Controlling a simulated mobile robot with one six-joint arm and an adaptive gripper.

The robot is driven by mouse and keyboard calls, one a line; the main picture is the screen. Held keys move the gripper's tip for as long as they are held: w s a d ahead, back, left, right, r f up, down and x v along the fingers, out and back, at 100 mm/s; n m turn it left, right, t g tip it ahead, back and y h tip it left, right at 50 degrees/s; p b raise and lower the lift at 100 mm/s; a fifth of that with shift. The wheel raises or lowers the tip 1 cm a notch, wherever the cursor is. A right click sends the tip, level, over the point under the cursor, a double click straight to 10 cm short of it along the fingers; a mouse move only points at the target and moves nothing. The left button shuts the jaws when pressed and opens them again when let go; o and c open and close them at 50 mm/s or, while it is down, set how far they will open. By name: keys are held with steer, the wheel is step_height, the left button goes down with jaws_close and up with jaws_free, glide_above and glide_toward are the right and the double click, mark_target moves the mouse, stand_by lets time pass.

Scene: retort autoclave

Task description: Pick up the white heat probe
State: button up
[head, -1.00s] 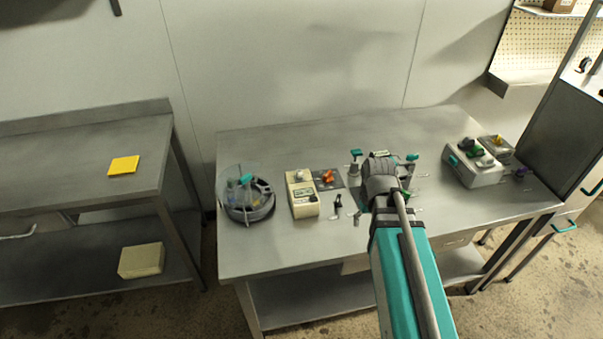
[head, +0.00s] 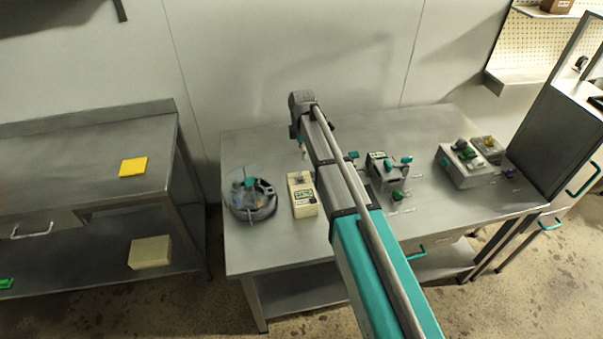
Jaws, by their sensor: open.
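My gripper (head: 302,145) points down at the end of my raised arm, over the table behind a beige box with a display. It is small in the view, its jaws are open, and a pale tip shows at its lower end. I cannot make out the white heat probe for certain. The beige instrument box (head: 304,203) stands just below and in front of the gripper, with a small greyish part on its top (head: 299,180). My arm hides the table right of this box.
A round grey holder with a clear cover (head: 252,206) stands left of the box. A grey block with teal handles (head: 384,178) and a grey box with knobs (head: 464,170) stand to the right. The metal table (head: 285,252) is bare along its front left.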

mark_target(300, 173)
steer(key=shift+w+a+r+n, duration=0.2)
steer(key=shift+w+a+n, duration=0.1)
steer(key=shift+a, duration=0.15)
steer(key=shift+f, duration=0.15)
step_height(300, 173, down, 8)
steer(key=b, duration=0.8)
steer(key=shift+f+b, duration=0.2)
steer(key=shift+b, duration=0.1)
steer(key=shift+f, duration=0.1)
steer(key=f+b, duration=0.3)
steer(key=shift+w+f, duration=0.2)
steer(key=shift+w, duration=0.15)
steer(key=shift+f+b, duration=0.8)
steer(key=shift+b, duration=0.25)
jaws_close()
